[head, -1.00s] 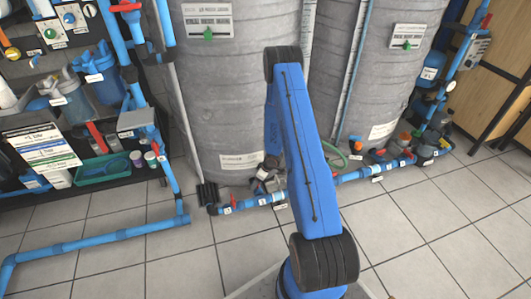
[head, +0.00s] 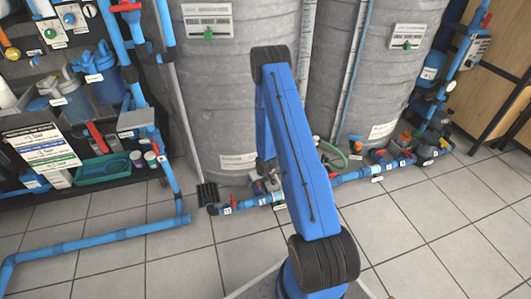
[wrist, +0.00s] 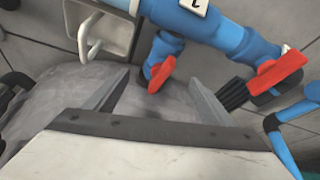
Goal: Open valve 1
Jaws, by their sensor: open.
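My gripper (wrist: 156,78) shows in the wrist view with its two grey fingers spread apart and nothing held. A red valve handle (wrist: 160,74) on a short blue pipe branch appears between the fingertips; whether it lies at their depth I cannot tell. A second red handle (wrist: 276,72) sits on the blue pipe to the right, outside the right finger. A white label (wrist: 196,5) on the pipe is cut off at the top, so its number is unclear. In the head view, the low pipe (head: 262,201) carries several red handles and small number labels; my arm hides part of it.
Two large grey tanks (head: 222,110) stand behind the pipe. A black ribbed piece (head: 207,193) is near the pipe's left end. A rack with a green tray (head: 103,169) stands at left. The tiled floor (head: 420,225) at front right is clear.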

